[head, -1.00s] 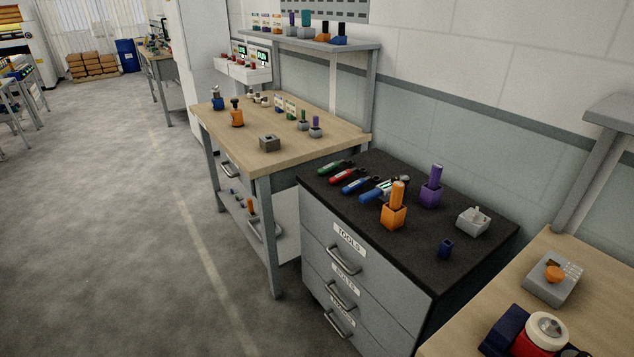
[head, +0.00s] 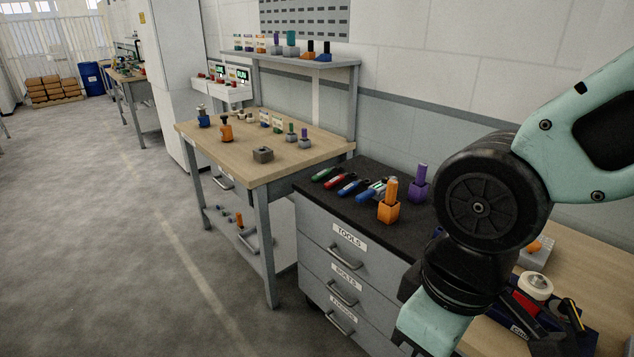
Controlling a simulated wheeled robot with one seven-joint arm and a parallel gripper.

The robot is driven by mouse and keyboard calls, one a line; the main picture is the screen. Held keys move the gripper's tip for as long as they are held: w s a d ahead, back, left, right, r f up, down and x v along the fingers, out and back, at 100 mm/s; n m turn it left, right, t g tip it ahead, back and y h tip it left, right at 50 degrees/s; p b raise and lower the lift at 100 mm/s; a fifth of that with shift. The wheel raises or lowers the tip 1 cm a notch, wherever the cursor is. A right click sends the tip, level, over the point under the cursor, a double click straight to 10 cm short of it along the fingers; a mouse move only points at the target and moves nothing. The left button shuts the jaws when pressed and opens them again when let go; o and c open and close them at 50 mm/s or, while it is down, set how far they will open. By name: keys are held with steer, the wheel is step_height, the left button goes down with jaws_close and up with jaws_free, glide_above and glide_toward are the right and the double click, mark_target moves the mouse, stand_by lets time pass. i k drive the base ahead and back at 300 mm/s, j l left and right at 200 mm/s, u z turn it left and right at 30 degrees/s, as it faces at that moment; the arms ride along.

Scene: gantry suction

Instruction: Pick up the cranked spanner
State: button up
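Several slim hand tools lie in a row on the black top of the drawer cabinet (head: 318,192). I make out a green-handled tool (head: 325,174), a red-handled tool (head: 337,181), a blue-handled tool (head: 350,187) and another blue tool (head: 368,194) with pale metal parts around it. They are too small to tell which one is the cranked spanner, or whether it is among them. My arm covers the right part of the cabinet top.
An orange holder (head: 388,211) and a purple holder (head: 419,189) stand right of the tools. A wooden workbench (head: 215,143) with small parts stands left of the cabinet. A dark tote (head: 520,340) with a red item is at lower right. The floor at left is clear.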

mark_target(338, 178)
steer(key=i+j+u, duration=0.35)
steer(key=i, duration=0.2)
steer(key=i+u, duration=0.35)
steer(key=i, duration=0.15)
steer(key=i+z, duration=0.25)
steer(key=i, duration=0.15)
steer(key=i+j+z, duration=0.25)
steer(key=i, duration=0.15)
steer(key=i+j+z, duration=0.15)
steer(key=i+z, duration=0.25)
steer(key=i+j+z, duration=0.15)
steer(key=z, duration=0.3)
steer(key=i+j+z, duration=0.2)
steer(key=j+z, duration=0.2)
